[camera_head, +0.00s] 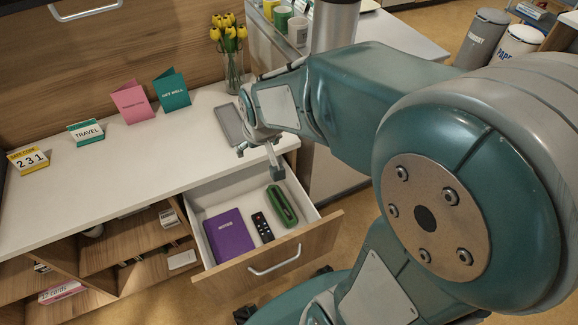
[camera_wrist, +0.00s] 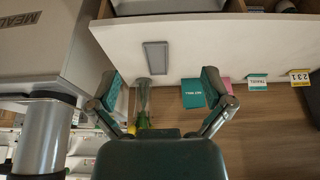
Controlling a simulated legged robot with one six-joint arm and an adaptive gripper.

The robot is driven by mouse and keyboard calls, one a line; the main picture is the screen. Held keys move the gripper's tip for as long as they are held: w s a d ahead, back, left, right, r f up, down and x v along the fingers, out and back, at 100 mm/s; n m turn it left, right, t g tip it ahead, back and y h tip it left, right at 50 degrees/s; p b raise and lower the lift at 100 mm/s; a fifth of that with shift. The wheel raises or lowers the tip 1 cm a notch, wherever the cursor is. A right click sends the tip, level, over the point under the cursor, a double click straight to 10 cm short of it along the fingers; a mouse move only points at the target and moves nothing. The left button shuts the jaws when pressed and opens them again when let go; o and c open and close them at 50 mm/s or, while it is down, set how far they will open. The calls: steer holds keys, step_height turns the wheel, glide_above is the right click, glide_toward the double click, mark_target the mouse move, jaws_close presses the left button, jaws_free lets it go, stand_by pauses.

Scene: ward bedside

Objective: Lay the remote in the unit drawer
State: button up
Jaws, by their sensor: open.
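The remote (camera_head: 262,227), black with small coloured buttons, lies inside the open unit drawer (camera_head: 316,247). It lies between a purple book (camera_head: 229,236) and a green case (camera_head: 282,206). My gripper (camera_head: 259,161) is open and empty, above the counter's front edge and behind the drawer, apart from the remote. In the wrist view my gripper (camera_wrist: 158,84) has its fingers spread wide with nothing between them. The remote does not show in the wrist view.
A grey tray (camera_head: 230,126) lies on the white counter (camera_head: 100,187) beside my gripper. A vase of yellow tulips (camera_head: 233,70), pink card (camera_head: 133,104), teal card (camera_head: 173,91), travel sign (camera_head: 86,133) and number block (camera_head: 28,160) stand farther back. The counter's front left is clear.

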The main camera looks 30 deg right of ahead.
steer(key=s+r+t, duration=0.1)
steer(key=s+r, duration=0.9)
steer(key=s, duration=0.5)
steer(key=shift+s, duration=0.25)
